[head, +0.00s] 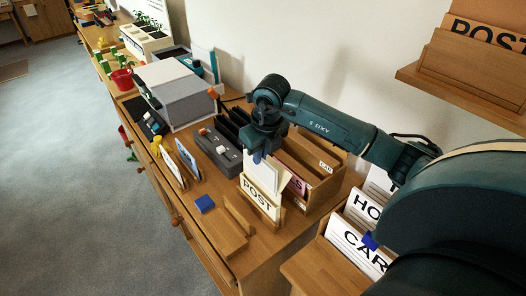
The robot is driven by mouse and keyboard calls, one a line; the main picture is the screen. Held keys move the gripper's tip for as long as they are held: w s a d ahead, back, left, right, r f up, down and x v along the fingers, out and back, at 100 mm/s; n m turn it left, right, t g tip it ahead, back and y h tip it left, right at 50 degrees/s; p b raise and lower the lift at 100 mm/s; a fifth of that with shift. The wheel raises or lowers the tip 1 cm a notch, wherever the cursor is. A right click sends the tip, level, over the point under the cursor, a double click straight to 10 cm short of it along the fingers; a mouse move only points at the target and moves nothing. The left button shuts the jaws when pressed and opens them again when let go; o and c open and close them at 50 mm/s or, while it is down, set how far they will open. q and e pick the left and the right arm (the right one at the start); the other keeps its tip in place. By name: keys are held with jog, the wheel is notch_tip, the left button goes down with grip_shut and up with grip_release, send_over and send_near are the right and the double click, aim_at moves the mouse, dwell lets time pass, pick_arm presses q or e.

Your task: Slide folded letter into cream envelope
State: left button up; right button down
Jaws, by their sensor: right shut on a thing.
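My right gripper (258,157) points down over the desk and is shut on the white folded letter (264,175), at its upper end. The letter hangs upright, with its lower end at a cream piece marked POST (257,199), which looks like the cream envelope standing in a wooden holder. I cannot tell whether the letter's lower edge is inside it or just behind or in front of it. My left gripper is not in view.
A wooden sorter (322,185) stands right of the letter, and a grey organiser (218,150) left of it. A card rack (352,245) is at lower right. A wall shelf (470,75) juts out at upper right.

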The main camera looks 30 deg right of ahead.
aim_at(260, 169)
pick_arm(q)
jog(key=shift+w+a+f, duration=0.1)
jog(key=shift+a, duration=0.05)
pick_arm(e)
jog(key=shift+f, duration=0.1)
jog(key=shift+f+b, duration=0.5)
jog(key=shift+b, duration=0.1)
jog(key=shift+f+b, duration=0.3)
jog(key=shift+f, duration=0.4)
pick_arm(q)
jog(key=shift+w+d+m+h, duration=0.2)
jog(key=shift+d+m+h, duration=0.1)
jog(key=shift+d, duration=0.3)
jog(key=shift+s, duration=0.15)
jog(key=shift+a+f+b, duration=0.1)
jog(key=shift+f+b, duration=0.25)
